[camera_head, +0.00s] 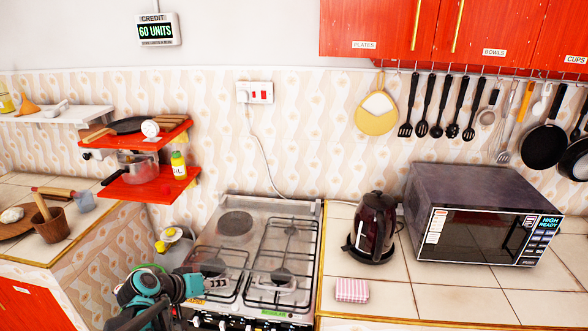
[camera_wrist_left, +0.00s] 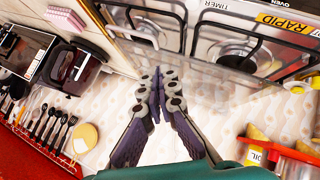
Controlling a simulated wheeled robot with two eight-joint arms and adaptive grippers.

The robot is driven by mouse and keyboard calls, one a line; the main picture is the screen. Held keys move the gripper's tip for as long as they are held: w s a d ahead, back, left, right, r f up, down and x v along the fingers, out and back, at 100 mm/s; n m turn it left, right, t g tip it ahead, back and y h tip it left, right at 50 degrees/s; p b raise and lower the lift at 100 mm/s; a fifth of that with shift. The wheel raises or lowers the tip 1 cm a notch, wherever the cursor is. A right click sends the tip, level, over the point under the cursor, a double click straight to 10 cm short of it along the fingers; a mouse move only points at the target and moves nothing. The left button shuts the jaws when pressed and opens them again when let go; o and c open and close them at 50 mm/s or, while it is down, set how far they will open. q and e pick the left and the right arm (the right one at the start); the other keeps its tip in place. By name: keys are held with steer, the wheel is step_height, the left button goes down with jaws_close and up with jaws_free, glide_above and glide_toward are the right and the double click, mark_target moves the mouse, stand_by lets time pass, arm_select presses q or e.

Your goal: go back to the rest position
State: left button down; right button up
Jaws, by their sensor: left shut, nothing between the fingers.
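My left gripper (camera_head: 214,272) is low in the head view, in front of the left side of the stove (camera_head: 310,235). Its teal arm comes in from the bottom left. In the left wrist view the two dark fingers of the left gripper (camera_wrist_left: 157,94) come together at their tips, shut and empty. Two black pans hang from the rail at the far right of the head view, the nearer-to-centre pan (camera_head: 545,147) beside a second pan (camera_head: 576,160) cut off by the frame edge. My right gripper is not in view.
A dark kettle (camera_head: 375,228) and a microwave (camera_head: 480,215) stand on the right counter, with a pink sponge (camera_head: 351,290) in front. Red shelves (camera_head: 150,186) hold a pot and bottle at left. Utensils hang from the rail (camera_head: 480,72). Red cupboards (camera_head: 390,25) are above.

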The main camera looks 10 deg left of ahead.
arm_select(q)
steer(key=s+d+r+m+y, duration=0.1)
steer(key=s+d, duration=0.3)
steer(key=s, duration=0.5)
steer(key=s+d+m+g+y, duration=0.1)
steer(key=s+d+y, duration=0.3)
steer(key=s, duration=0.5)
steer(key=shift+s+d+r, duration=0.15)
steer(key=shift+s+r, duration=0.05)
steer(key=shift+r, duration=0.2)
stand_by(1.8)
